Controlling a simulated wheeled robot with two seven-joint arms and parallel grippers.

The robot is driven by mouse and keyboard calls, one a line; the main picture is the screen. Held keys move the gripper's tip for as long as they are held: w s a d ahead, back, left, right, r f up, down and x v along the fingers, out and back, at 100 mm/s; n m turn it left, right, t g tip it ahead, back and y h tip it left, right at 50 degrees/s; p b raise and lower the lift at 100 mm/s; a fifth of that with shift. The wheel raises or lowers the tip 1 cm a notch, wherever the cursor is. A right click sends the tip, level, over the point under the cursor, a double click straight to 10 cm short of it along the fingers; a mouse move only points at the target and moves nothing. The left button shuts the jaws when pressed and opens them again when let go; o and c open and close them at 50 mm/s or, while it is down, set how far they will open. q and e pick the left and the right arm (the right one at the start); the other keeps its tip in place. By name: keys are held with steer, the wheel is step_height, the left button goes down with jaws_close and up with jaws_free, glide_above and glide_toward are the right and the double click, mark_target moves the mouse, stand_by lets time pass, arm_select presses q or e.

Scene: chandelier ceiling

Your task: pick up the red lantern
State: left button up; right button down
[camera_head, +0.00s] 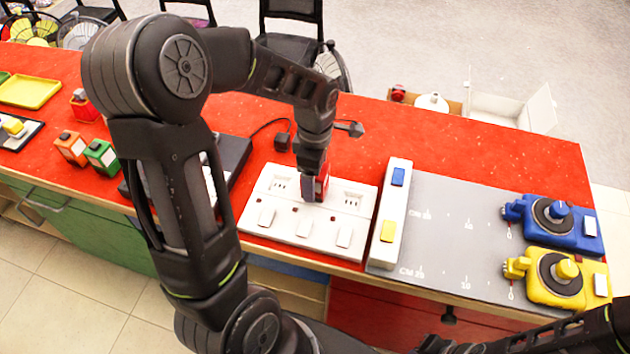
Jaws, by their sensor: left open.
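My left arm reaches over the red table, and its gripper (314,190) points down at a white switch panel (268,185). The gripper is open. A small red object (322,186) shows right at its fingers, on or just above the panel; it is mostly hidden, and I cannot tell whether it is the red lantern. Another small red object (84,107) stands at the left of the table, partly beside my arm. My right arm shows only at the bottom right edge; its gripper is not clearly visible.
Orange (70,148) and green (101,157) boxes stand at left, near a yellow tray (30,92). A white bar (391,212) and grey mat (450,235) lie right of the panel. Blue (550,219) and yellow (556,278) devices are at far right. The table's back right is clear.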

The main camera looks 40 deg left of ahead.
arm_select(q)
steer(key=shift+f, duration=0.25)
steer(key=shift+c, duration=0.2)
jaws_close()
stand_by(0.9)
